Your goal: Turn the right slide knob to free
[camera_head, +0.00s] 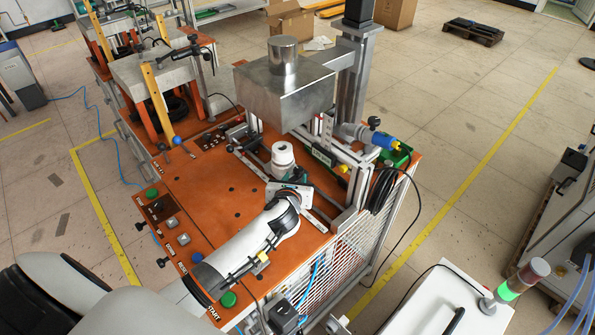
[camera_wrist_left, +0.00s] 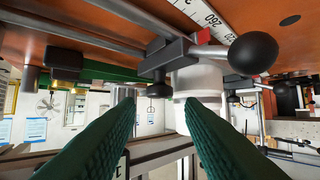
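My left gripper (camera_head: 298,184) reaches over the orange table beside the white cylinder (camera_head: 283,154). In the left wrist view its two green ribbed fingers (camera_wrist_left: 160,104) stand apart with nothing between them. A slide clamp (camera_wrist_left: 165,55) with a red pointer sits on a metre scale beyond the fingertips. A lever with a black ball knob (camera_wrist_left: 254,53) points right from it, above and beyond the right finger, apart from it. I cannot tell whether this is the right slide knob. The gripper and wrist hide the slide area in the head view. My right gripper is not in view.
A large metal block (camera_head: 285,90) hangs above the back of the orange table (camera_head: 215,185). Metal profiles and a blue-ended fitting (camera_head: 384,141) stand close to the right. Buttons, including a green one (camera_head: 228,299), line the table's left and front edges.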

